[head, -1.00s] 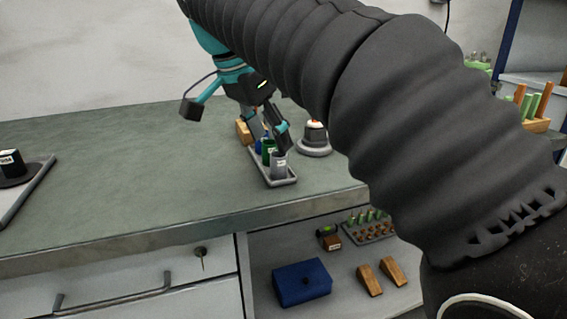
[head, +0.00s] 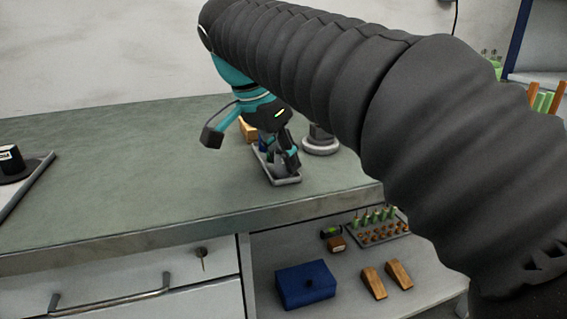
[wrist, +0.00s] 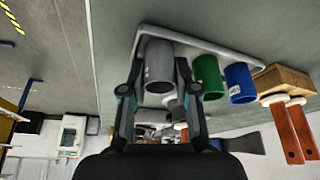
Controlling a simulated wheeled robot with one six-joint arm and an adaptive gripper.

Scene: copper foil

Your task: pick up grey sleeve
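The grey sleeve (wrist: 159,62) stands in a pale tray (wrist: 215,45), at the end of a row with a green sleeve (wrist: 207,77) and a blue sleeve (wrist: 240,83). My gripper (wrist: 159,80) has one finger on each side of the grey sleeve in the wrist view. The fingers look spread, with a thin gap beside the sleeve; firm contact does not show. In the head view my gripper (head: 284,160) is down at the near end of the tray (head: 288,181) and hides most of the sleeves.
A wooden block (head: 248,130) stands behind the tray, and a round grey base (head: 321,145) stands just right of it. A tray with a black item (head: 10,165) lies at the far left. The bench (head: 120,180) between is clear. A blue box (head: 306,285) sits on the shelf below.

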